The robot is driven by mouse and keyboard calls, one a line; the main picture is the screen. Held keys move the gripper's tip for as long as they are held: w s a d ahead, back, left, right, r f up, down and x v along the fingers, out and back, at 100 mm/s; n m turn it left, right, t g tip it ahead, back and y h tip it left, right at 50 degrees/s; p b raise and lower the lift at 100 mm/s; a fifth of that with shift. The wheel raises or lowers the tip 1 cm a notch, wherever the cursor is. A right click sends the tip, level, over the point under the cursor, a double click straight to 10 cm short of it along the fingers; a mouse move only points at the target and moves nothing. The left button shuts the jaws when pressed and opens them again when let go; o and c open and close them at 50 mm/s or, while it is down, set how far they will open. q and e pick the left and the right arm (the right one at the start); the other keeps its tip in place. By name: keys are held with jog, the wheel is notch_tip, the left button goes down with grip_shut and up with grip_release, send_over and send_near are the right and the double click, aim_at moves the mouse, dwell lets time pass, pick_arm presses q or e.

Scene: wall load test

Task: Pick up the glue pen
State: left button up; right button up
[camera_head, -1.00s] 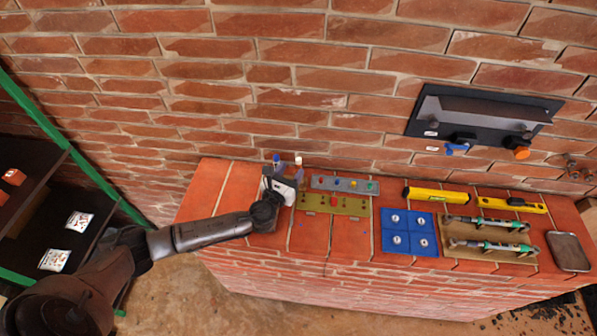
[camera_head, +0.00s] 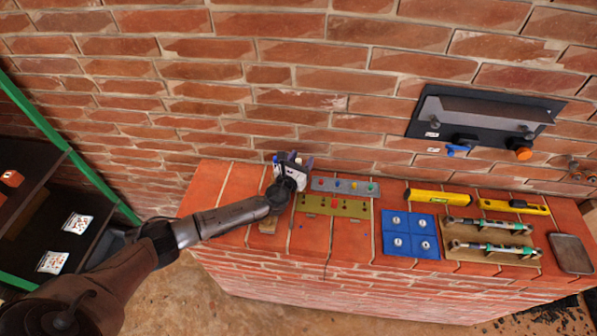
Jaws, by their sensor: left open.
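My left gripper (camera_head: 294,161) is open at the back left of the brick ledge, reaching toward the wall. A small blue-topped upright item (camera_head: 276,159) shows at the left of its fingers. A small pale tip (camera_head: 298,160) shows between or just behind the fingers. Either could be the glue pen; they are too small and too covered by the gripper to tell. I cannot tell whether the fingers touch them. My right gripper is not in view.
The brick ledge (camera_head: 230,195) also holds a grey strip with coloured knobs (camera_head: 325,184), an olive panel (camera_head: 318,204), a blue panel (camera_head: 410,246), yellow levels (camera_head: 437,197), a tool board (camera_head: 475,248) and a grey tray (camera_head: 572,253).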

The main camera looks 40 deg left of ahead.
pick_arm(q)
jog(key=shift+c, duration=0.5)
grip_shut()
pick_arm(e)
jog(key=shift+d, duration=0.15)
pick_arm(q)
jog(key=shift+r, duration=0.1)
